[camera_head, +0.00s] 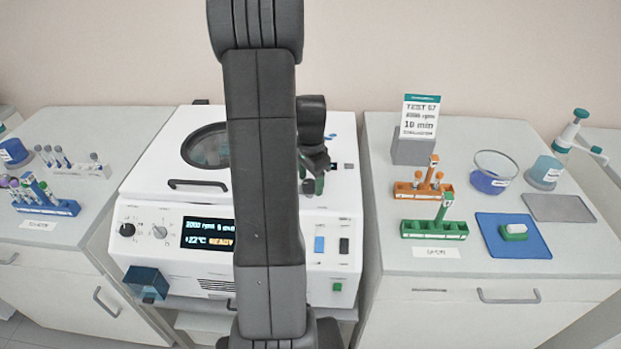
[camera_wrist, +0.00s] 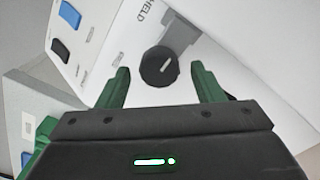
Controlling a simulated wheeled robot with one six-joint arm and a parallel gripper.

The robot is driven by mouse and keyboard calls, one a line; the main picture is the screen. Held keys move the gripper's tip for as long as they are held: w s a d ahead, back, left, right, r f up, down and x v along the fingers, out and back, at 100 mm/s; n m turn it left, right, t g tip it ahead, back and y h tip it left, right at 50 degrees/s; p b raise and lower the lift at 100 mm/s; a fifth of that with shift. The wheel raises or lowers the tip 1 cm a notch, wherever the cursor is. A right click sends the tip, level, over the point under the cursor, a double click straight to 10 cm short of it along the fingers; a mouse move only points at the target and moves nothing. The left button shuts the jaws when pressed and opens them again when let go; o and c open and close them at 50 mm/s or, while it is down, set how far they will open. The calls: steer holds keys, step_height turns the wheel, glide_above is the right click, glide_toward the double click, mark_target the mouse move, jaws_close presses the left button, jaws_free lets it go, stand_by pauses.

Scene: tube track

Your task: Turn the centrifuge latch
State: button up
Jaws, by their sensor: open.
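The white centrifuge (camera_head: 150,183) stands in the middle of the head view, with a round dark lid window (camera_head: 203,146) and a front display that reads READY. My gripper (camera_head: 311,179) is over the right part of the centrifuge top. In the wrist view my gripper (camera_wrist: 160,76) is open, with one green finger on each side of the knob. I cannot tell whether the fingers touch it. In the head view the knob is not clearly visible.
A right bench (camera_head: 470,263) holds an orange rack (camera_head: 424,191), a green rack (camera_head: 434,230), a beaker (camera_head: 495,175) and a blue mat (camera_head: 512,248). A left bench (camera_head: 75,240) holds tube racks. My arm covers the middle of the centrifuge.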

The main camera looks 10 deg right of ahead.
steer(key=shift+f, duration=0.25)
steer(key=c, duration=1)
